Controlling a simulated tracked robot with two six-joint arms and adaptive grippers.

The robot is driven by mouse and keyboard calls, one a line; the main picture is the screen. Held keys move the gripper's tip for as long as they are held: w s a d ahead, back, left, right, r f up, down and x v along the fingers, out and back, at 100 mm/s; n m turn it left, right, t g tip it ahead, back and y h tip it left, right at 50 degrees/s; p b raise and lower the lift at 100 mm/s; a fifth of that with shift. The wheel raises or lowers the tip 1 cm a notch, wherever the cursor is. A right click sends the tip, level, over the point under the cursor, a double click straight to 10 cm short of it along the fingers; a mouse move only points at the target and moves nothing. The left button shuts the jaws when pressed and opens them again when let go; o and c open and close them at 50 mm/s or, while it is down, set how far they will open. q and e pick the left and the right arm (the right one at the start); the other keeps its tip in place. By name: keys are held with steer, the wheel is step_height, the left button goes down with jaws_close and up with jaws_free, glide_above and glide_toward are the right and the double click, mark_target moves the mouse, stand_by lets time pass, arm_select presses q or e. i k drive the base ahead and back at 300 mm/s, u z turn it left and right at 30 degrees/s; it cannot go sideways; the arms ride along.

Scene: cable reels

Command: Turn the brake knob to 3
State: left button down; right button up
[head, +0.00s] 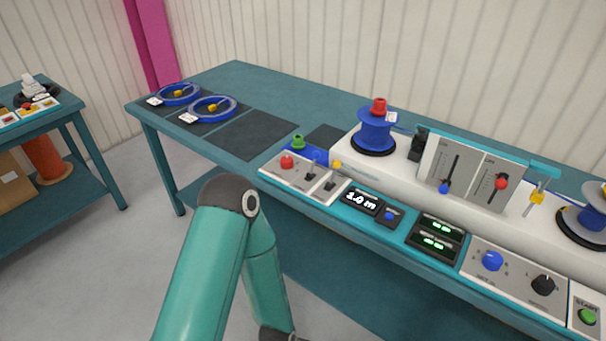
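The front control panel (515,276) at the lower right carries a blue knob (492,261) and a black knob (543,285). Small marks surround both knobs, but they are too small to read, so I cannot tell which one is the brake knob or where it points. My teal arm (210,270) rises from the bottom left of centre and folds down again at its elbow. Its lower end leaves the bottom edge, apart from the knobs. Neither gripper is in view.
A green button (587,316) sits right of the knobs. Behind them, a white machine (400,182) bears a blue reel (376,134), a slider panel (468,173) and a second reel (590,221) at the right edge. Blue cable coils (212,108) lie on the table's far left.

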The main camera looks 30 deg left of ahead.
mark_target(287, 162)
steer(key=u, duration=1)
steer(key=i, duration=0.15)
steer(key=z, duration=2.95)
steer(key=k, duration=0.65)
steer(key=u, duration=4.5)
steer(key=k, duration=0.15)
steer(key=z, duration=1.6)
